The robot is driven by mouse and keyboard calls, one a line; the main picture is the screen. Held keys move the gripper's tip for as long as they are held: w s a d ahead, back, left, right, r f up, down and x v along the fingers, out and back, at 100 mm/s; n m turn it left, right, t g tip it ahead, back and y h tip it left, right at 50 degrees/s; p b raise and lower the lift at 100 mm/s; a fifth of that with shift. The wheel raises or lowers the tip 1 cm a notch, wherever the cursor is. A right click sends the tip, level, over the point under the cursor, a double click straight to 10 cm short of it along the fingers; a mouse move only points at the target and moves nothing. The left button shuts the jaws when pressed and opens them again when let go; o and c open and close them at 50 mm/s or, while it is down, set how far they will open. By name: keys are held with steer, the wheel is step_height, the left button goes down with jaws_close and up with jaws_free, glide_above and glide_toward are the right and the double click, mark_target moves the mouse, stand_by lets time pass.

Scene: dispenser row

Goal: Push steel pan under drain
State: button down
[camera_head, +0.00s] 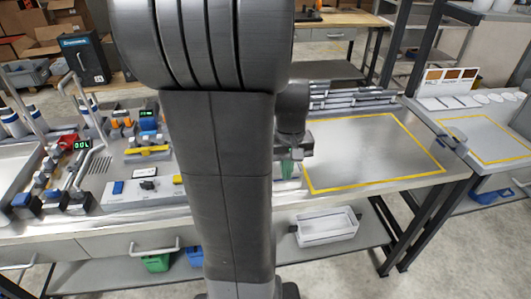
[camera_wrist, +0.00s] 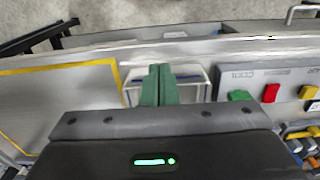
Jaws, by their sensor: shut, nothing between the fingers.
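My gripper (camera_wrist: 160,82) is shut, its two green fingers together with nothing between them. In the head view it (camera_head: 293,160) hangs low over the bench, partly hidden by my arm. A pale, shallow rectangular pan (camera_wrist: 197,92) lies below and around the fingertips in the wrist view; I cannot tell whether they touch it. It looks like the steel pan. In the head view only a pale sliver of it (camera_head: 290,184) shows beside my arm. I cannot make out a drain in either view; my arm hides the middle of the bench.
A yellow-framed bare area (camera_head: 375,150) lies to the right on the bench. A control panel (camera_wrist: 270,85) with coloured buttons adjoins the pan. Dispensers and pipes (camera_head: 95,165) crowd the left. A white bin (camera_head: 327,228) stands on the lower shelf.

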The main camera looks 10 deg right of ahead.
steer(key=w+f, duration=0.1)
steer(key=f, duration=0.2)
steer(key=f+p, duration=0.1)
steer(key=f, duration=0.2)
steer(key=w+f, duration=0.1)
steer(key=f, duration=0.2)
steer(key=shift+w+f, duration=0.3)
steer(key=shift+w, duration=0.05)
steer(key=shift+w+f+p, duration=0.1)
steer(key=shift+w+p, duration=0.25)
steer(key=shift+w, duration=0.2)
